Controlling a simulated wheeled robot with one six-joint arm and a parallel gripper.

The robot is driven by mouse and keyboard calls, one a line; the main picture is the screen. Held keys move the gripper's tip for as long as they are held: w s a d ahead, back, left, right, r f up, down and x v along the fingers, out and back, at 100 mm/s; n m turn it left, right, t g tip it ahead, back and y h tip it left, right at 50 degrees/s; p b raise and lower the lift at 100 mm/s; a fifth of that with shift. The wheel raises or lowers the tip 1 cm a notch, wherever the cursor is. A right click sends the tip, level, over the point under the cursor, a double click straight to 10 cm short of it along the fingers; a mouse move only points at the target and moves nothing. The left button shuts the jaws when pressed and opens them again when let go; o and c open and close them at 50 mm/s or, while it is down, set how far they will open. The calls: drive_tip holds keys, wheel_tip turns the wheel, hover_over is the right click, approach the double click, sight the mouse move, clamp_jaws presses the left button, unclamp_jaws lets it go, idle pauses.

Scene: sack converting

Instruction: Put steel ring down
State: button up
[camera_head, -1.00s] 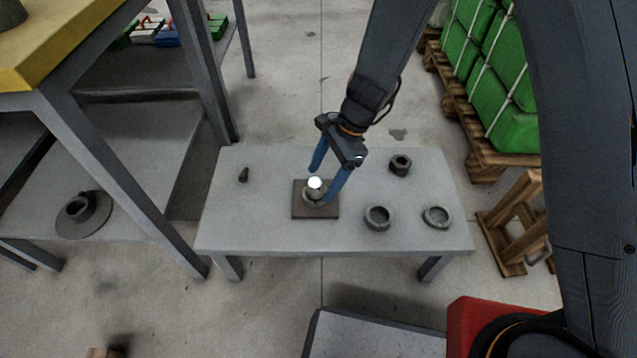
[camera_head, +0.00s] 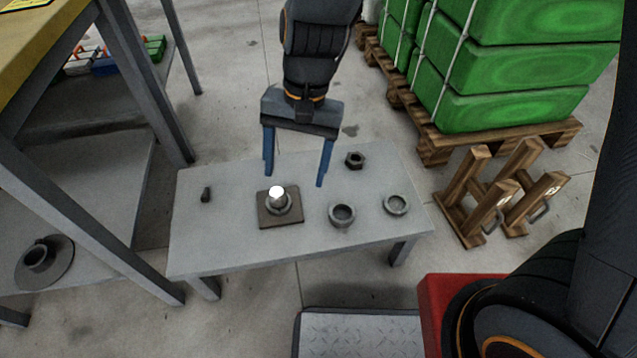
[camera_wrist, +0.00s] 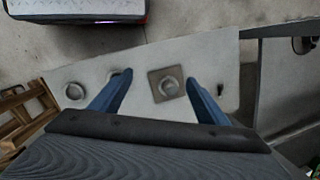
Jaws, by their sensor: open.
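A grey steel ring (camera_head: 287,208) lies around the foot of a short post (camera_head: 278,199) with a bright white top. The post stands on a square brown plate (camera_head: 265,219) on the grey table. The plate also shows in the wrist view (camera_wrist: 154,92), between my fingers, with the ring and post on it. My gripper (camera_head: 294,180) has its two blue fingers spread wide, with nothing between them. It is above the table, behind the plate in the head view and apart from the ring. In the wrist view my gripper (camera_wrist: 157,76) is also open and empty.
On the table (camera_head: 220,245) are a cup-like ring (camera_head: 342,214), a flatter ring (camera_head: 397,205), a nut (camera_head: 355,159) and a small dark piece (camera_head: 206,195). A shelf frame (camera_head: 95,225) stands left. Wooden stands (camera_head: 490,200) and a pallet of green sacks (camera_head: 510,90) stand right.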

drive_tip(key=s+d+r+n+t, duration=0.1)
drive_tip(key=s+d+r+n, duration=0.1)
drive_tip(key=s+n, duration=0.2)
drive_tip(key=s+d+r+n+h, duration=0.1)
drive_tip(key=s+d+r+n, duration=0.2)
drive_tip(key=s+n, duration=0.1)
drive_tip(key=shift+s+t, duration=0.3)
drive_tip(key=shift+t, duration=0.1)
drive_tip(key=shift+d, duration=0.1)
idle(0.8)
drive_tip(key=d+r+m+p, duration=0.3)
drive_tip(key=d+r+p, duration=0.7)
drive_tip(key=r+p, duration=0.3)
drive_tip(key=d+r+m+p, duration=0.3)
drive_tip(key=d+r+p, duration=0.7)
drive_tip(key=r+p, duration=0.3)
drive_tip(key=shift+d+r+m+h+p, duration=0.2)
drive_tip(key=shift+r+m+h+p, duration=0.15)
drive_tip(key=shift+p, duration=0.45)
